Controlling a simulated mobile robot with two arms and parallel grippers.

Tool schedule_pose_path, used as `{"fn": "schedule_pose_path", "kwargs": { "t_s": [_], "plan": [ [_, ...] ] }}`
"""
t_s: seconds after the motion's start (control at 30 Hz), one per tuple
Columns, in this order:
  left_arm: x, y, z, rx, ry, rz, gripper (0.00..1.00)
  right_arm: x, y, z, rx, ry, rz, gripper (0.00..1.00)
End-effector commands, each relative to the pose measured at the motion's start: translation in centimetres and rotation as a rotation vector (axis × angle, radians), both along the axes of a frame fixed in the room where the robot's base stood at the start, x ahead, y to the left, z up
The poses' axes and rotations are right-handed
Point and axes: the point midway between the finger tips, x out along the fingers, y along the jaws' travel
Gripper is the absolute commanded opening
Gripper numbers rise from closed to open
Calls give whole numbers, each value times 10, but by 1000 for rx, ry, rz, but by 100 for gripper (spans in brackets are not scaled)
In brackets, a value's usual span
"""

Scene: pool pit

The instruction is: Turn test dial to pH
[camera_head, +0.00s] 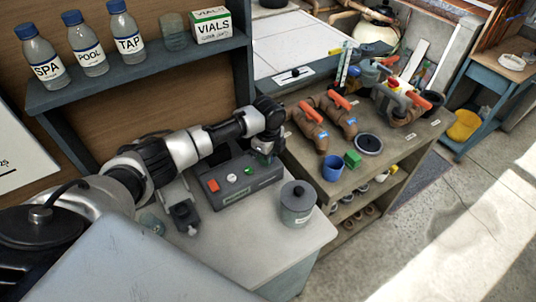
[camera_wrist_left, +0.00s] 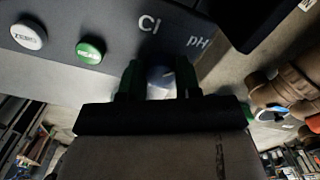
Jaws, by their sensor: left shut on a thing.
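The dark grey tester (camera_head: 232,190) sits on the light bench, with a red part, a white button and a green button on top. My left gripper (camera_head: 265,158) reaches down to the right part of the tester. In the left wrist view, its green fingers (camera_wrist_left: 160,82) are shut on the round test dial (camera_wrist_left: 159,75), one on each side. The labels Cl (camera_wrist_left: 149,24) and pH (camera_wrist_left: 198,42) show beyond the dial. The white ZERO button (camera_wrist_left: 29,35) and green READ button (camera_wrist_left: 90,50) are to the left. Which label the dial points to cannot be told. My right gripper is out of view.
A lidded grey canister (camera_head: 297,207) stands right of the tester, and a small dark device (camera_head: 184,215) stands in front-left of it. A shelf (camera_head: 150,68) with labelled bottles (camera_head: 88,52) and a vials box (camera_head: 210,25) is above. Brown pipes (camera_head: 308,125) lie on the bench beyond.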

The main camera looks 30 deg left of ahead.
Motion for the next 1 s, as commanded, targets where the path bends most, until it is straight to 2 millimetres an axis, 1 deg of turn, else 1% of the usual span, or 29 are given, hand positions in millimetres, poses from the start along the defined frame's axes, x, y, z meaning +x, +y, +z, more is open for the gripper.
{"fn": "schedule_pose_path", "kwargs": {
  "t_s": [0.03, 0.13, 0.17, 0.3, 0.33, 0.57, 0.67, 0.77, 1.0],
  "plan": [
    [2, 0, 3, -1, -8, 1, 10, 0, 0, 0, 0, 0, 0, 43],
    [2, 0, 3, -1, -8, 1, 10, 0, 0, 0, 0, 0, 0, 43],
    [2, 0, 3, -1, -8, 1, 35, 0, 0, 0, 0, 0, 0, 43],
    [2, 0, 2, 0, -6, 1, 56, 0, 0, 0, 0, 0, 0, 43],
    [2, 0, 2, 1, -5, 1, 58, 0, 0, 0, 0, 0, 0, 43],
    [1, 0, 1, 1, -3, 1, 58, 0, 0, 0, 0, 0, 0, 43],
    [1, 0, 5, 0, -4, 1, 58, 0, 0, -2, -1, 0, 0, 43],
    [1, 0, 16, 1, -6, 1, 58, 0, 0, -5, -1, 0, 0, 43],
    [2, 1, 64, 1, -9, 0, 58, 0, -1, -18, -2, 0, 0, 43]
  ]
}}
